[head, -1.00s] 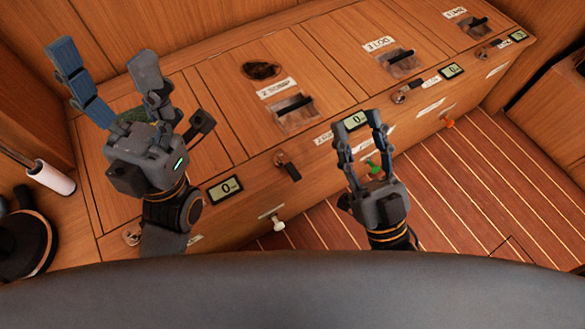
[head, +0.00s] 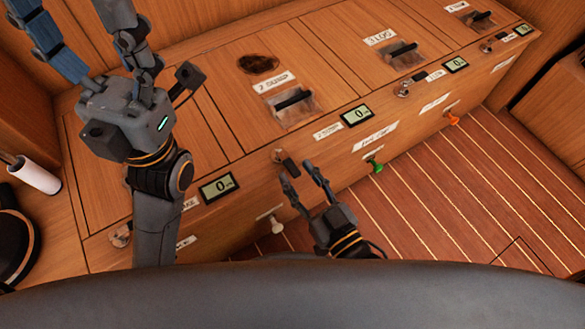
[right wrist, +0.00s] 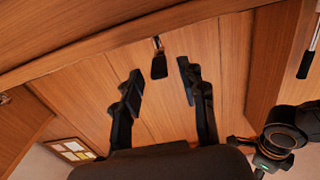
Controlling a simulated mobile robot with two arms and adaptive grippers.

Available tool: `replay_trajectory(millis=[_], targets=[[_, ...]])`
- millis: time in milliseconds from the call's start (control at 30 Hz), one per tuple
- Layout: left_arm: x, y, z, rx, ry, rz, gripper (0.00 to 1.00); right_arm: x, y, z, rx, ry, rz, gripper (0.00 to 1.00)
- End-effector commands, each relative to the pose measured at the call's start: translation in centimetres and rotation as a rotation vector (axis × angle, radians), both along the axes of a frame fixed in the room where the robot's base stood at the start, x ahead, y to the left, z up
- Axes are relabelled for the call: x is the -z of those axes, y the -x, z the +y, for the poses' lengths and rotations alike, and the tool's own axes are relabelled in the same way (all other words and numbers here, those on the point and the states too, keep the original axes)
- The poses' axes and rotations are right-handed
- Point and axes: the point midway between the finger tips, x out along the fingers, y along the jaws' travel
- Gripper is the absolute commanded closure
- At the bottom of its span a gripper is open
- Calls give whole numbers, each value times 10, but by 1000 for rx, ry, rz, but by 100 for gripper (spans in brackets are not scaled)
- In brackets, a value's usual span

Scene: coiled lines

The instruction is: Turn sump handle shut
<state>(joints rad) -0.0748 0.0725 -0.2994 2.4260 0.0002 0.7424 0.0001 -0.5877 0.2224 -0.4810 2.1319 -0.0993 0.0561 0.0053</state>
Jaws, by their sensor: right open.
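The sump handle (head: 287,161) is a small metal lever with a dark grip on the cabinet's front face, left of a "2 SUMP" label (head: 327,131). In the right wrist view a dark-gripped handle (right wrist: 159,66) hangs down between the fingertips. My right gripper (head: 298,173) is open and empty, its fingertips just below and to the right of the handle in the head view; I cannot tell whether they touch it. My left gripper (head: 75,15) is open, raised at the left, with its fingertips cut off by the top edge.
A black lever (head: 294,98) sits in a recess on the cabinet top by another "2 SUMP" label. Grey displays (head: 361,116) line the front edge. White (head: 276,223), green (head: 376,167) and orange (head: 453,119) knobs stick out lower down. Striped floor (head: 450,200) is clear at right.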

Motion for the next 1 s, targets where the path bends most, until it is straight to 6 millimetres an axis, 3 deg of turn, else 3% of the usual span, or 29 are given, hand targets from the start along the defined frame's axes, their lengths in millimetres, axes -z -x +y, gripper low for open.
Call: replay_trajectory(millis=[200,567,767,1000], targets=[[-3,1,-1,-1,-3,-30,29,1,-22,13,0,-1,-1,58],[-5,1,-1,-2,-4,-35,29,0,-26,15,-1,0,0,58],[-5,1,-1,0,-5,-35,29,0,-26,15,-1,0,0,97],[-5,1,-1,0,-5,-35,29,0,-26,15,-1,0,0,100]])
